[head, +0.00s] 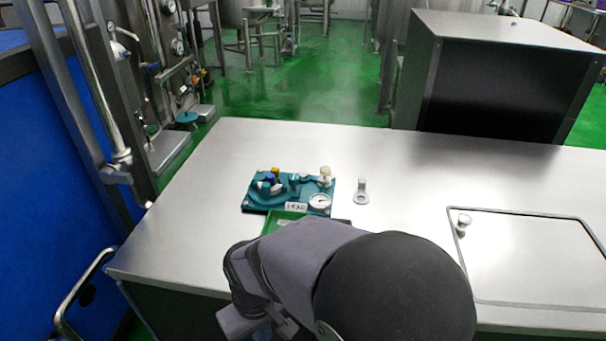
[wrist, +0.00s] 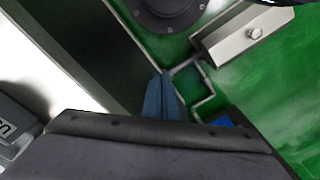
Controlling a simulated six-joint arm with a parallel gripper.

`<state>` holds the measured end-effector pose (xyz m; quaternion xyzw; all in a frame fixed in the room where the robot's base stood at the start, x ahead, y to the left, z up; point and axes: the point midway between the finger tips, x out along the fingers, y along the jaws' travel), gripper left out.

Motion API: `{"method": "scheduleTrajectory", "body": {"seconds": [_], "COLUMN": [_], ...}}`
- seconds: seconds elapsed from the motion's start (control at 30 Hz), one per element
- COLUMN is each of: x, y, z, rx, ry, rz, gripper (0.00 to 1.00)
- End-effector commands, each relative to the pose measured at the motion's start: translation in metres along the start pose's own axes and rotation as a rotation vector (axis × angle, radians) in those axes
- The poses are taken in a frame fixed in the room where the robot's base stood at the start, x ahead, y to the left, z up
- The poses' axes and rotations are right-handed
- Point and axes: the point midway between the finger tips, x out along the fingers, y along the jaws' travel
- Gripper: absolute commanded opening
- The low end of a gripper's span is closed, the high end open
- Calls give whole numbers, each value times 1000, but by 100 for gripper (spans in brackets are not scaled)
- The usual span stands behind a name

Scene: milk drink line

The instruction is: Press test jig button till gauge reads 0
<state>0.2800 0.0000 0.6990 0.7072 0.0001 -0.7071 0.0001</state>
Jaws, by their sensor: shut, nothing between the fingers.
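The test jig (head: 256,207) is a teal plate with fittings on the steel counter. At its front right corner is a round white-faced gauge (head: 319,202); its reading is too small to make out. A cream knob (head: 325,171) stands at the back right, and a yellow-topped blue part (head: 275,175) at the back left. I cannot tell which part is the button. My gripper (wrist: 162,80) shows in the wrist view as two blue-grey fingers, shut and empty, over the counter's side and green floor, away from the jig.
A green tray (head: 273,221) lies in front of the jig, partly hidden by my arm. A small metal ring-ended piece (head: 361,191) lies right of the jig. A knobbed hatch (head: 530,255) is at the counter's right. The counter's back right is clear.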

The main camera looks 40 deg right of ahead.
Motion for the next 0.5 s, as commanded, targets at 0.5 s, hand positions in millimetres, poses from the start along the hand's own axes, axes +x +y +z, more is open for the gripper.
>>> {"method": "scheduleTrajectory", "body": {"seconds": [0.5], "x": [-19], "y": [0], "z": [-30], "rx": [57], "ry": [31], "rz": [-49], "gripper": [0]}}
